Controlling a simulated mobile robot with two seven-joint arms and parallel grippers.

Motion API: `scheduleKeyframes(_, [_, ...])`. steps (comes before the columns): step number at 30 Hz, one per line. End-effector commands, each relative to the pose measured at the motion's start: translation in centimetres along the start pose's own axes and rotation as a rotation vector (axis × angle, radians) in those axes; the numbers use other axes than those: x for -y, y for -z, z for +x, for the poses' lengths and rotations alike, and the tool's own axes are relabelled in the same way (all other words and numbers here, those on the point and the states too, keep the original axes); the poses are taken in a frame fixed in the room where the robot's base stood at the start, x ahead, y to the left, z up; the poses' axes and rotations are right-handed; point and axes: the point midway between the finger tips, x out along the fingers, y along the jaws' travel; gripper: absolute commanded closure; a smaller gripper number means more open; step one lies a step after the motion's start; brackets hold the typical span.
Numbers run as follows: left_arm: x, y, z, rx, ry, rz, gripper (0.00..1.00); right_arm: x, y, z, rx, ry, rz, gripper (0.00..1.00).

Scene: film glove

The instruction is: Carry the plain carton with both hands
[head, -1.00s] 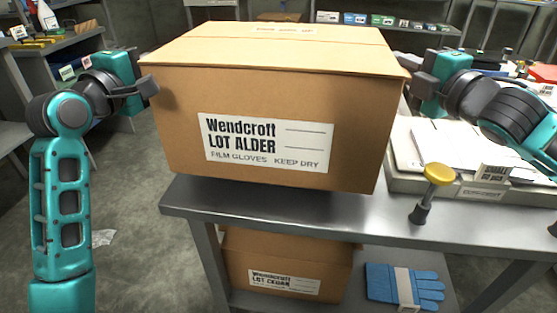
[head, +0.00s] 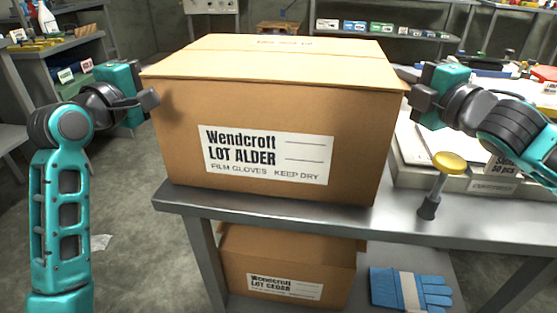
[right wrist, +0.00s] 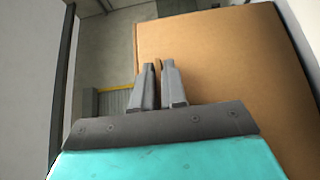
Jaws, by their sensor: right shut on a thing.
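A big brown carton (head: 270,105), with a white label reading "Wendcroft LOT ALDER", is upright and closed at the front edge of the grey metal table (head: 450,221). Its base looks at or very near the tabletop; I cannot tell whether it touches. My left gripper (head: 150,99) is at its upper left side; whether its fingers are closed does not show. My right gripper (head: 413,97) is at its upper right side. In the right wrist view its fingers (right wrist: 158,67) are close together at the edge of the carton (right wrist: 215,75), with a thin brown strip between them.
A second carton (head: 280,258) and blue gloves (head: 410,288) are on the lower shelf. A side shelf (head: 65,50) stands at left. Floor is open at left.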

Motion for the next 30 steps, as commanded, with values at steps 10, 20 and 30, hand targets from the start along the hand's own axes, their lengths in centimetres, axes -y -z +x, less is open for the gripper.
scheduleKeyframes(10, [0.24,0.03,-0.03,-0.001,-0.003,0.001,1.00,0.20,-0.02,-0.01,0.000,-0.003,-0.001,1.00])
scheduleKeyframes(20, [0.37,0.02,-0.01,0.000,0.000,0.000,0.65,0.35,-0.02,0.00,0.000,-0.001,0.000,0.65])
scheduleKeyframes(30, [0.34,0.02,-0.38,-0.001,0.000,0.000,0.63,0.24,-0.01,0.00,0.000,0.000,0.000,0.63])
